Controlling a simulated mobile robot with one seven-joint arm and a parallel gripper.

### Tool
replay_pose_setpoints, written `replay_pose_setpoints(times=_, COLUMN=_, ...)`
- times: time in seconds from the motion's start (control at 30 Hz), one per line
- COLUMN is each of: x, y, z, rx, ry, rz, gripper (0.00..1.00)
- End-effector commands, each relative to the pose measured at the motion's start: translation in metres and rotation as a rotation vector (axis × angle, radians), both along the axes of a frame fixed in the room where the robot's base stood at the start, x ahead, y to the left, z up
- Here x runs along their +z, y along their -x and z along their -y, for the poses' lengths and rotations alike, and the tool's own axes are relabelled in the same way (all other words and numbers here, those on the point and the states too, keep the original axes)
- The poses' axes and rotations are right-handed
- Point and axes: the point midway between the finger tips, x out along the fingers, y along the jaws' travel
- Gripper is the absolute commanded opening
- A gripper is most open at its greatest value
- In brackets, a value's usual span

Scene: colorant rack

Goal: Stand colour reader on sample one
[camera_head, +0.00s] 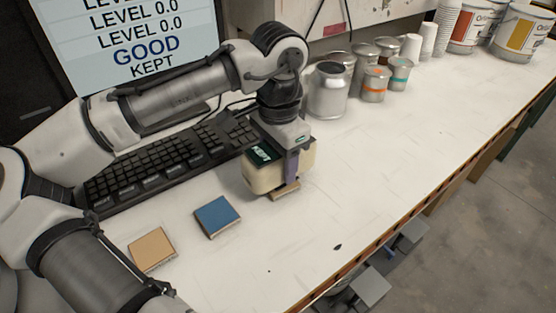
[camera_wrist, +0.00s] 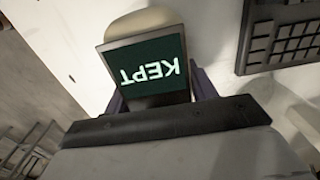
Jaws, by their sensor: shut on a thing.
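The colour reader (camera_head: 262,178) is a cream block with a dark screen reading "KEPT". My gripper (camera_head: 291,165) is shut on it from above, with a purple finger along its side. In the wrist view the reader's screen (camera_wrist: 148,72) shows upside down between the fingers. The reader is upright over a tan sample tile (camera_head: 285,192), mostly hidden beneath it; I cannot tell whether they touch. A blue sample tile (camera_head: 216,217) and another tan sample tile (camera_head: 152,249) lie bare on the bench to the left. No number shows on the tiles.
A black keyboard (camera_head: 155,167) lies behind the tiles, below a monitor (camera_head: 135,40) reading "GOOD" and "KEPT". Metal cans (camera_head: 328,90), paper cups (camera_head: 429,40) and paint buckets (camera_head: 520,32) stand along the back. The bench (camera_head: 400,150) right of the reader is clear.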

Motion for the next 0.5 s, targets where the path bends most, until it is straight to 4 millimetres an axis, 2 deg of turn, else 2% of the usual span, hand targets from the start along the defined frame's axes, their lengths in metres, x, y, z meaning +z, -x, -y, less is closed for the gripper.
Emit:
replay_pose_setpoints(times=0.1, x=-0.0079, y=-0.0001, z=-0.0004, rx=0.001, ry=0.000, rz=0.001, gripper=0.06)
replay_pose_setpoints(times=0.47, x=-0.0115, y=-0.0002, z=-0.0001, rx=0.000, ry=0.002, rz=0.001, gripper=0.06)
replay_pose_setpoints(times=0.5, x=-0.0126, y=0.0001, z=-0.0002, rx=0.000, ry=0.000, rz=0.000, gripper=0.58)
